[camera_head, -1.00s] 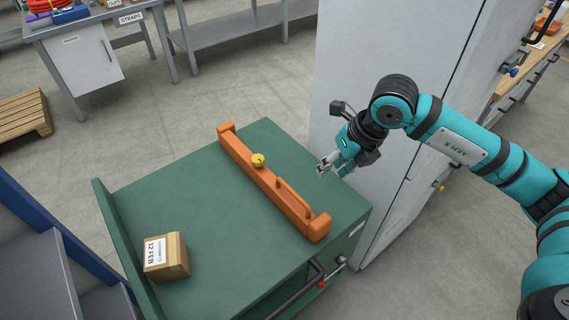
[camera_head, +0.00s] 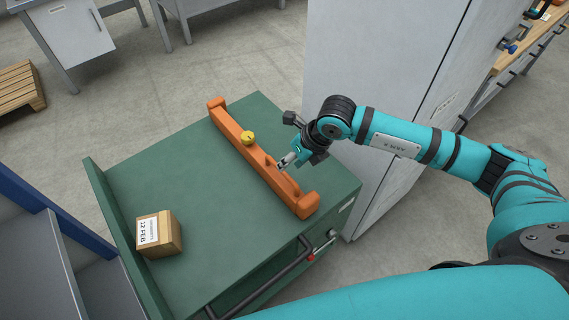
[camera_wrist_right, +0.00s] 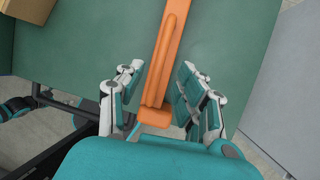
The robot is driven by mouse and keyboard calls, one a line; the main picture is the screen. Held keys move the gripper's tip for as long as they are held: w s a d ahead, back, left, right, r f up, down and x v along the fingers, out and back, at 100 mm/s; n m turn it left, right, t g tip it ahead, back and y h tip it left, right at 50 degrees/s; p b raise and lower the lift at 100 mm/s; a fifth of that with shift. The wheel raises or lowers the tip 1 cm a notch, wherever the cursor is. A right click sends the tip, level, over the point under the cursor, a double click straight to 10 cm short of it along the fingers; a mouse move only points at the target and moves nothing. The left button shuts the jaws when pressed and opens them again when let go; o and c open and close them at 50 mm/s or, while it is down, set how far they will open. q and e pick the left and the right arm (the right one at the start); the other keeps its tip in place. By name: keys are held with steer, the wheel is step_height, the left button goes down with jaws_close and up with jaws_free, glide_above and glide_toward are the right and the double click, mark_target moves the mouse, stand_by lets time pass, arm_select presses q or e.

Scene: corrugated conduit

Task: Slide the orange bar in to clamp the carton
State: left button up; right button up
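My right gripper (camera_head: 284,162) is at the bar's handle. In the right wrist view it is open (camera_wrist_right: 160,70), one finger on each side of the orange handle (camera_wrist_right: 165,60). Contact cannot be told. My left gripper is out of view.
The green bench top (camera_head: 215,215) is bare between carton and bar. Its raised green wall (camera_head: 112,225) bounds the left side. A tall grey cabinet (camera_head: 380,70) stands close on the right. A dark rail (camera_head: 265,280) runs along the bench's front.

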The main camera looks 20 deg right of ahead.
steer(key=shift+x, duration=2.2)
steer(key=shift+c, duration=0.2)
jaws_close()
